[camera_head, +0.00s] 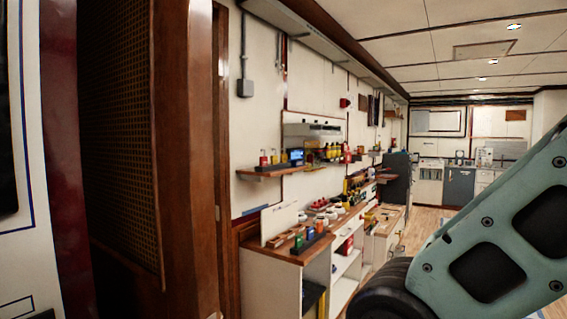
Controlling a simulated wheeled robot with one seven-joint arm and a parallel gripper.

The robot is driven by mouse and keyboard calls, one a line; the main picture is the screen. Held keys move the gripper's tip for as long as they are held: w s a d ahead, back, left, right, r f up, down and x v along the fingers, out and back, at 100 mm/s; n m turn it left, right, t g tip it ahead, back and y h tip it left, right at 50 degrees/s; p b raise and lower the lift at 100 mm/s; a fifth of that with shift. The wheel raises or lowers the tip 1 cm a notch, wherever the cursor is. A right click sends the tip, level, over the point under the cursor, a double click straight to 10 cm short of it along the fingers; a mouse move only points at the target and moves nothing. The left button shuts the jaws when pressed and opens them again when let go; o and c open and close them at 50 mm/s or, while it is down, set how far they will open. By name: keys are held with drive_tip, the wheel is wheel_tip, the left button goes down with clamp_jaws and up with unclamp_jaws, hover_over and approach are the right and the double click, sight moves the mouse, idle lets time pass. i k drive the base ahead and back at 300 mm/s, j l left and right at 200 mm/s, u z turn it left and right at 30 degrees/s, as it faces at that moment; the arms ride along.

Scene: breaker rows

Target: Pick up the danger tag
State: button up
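I cannot make out a danger tag in this view; small red, yellow and white items on the counter and shelf are too small to tell apart. My gripper is out of view. Only a pale green link of my arm shows at the lower right, and it covers part of the floor and the far room.
A wooden-topped counter (292,257) with several small items runs along the left wall. A wall shelf (262,172) holds more items. A brown wooden panel (185,160) stands close at left. Grey cabinets (460,185) stand at the back. Wooden floor (425,222) shows free beyond the counter.

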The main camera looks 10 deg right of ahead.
sight(263, 159)
drive_tip(key=i+z, duration=0.3)
drive_tip(key=i, duration=1.1)
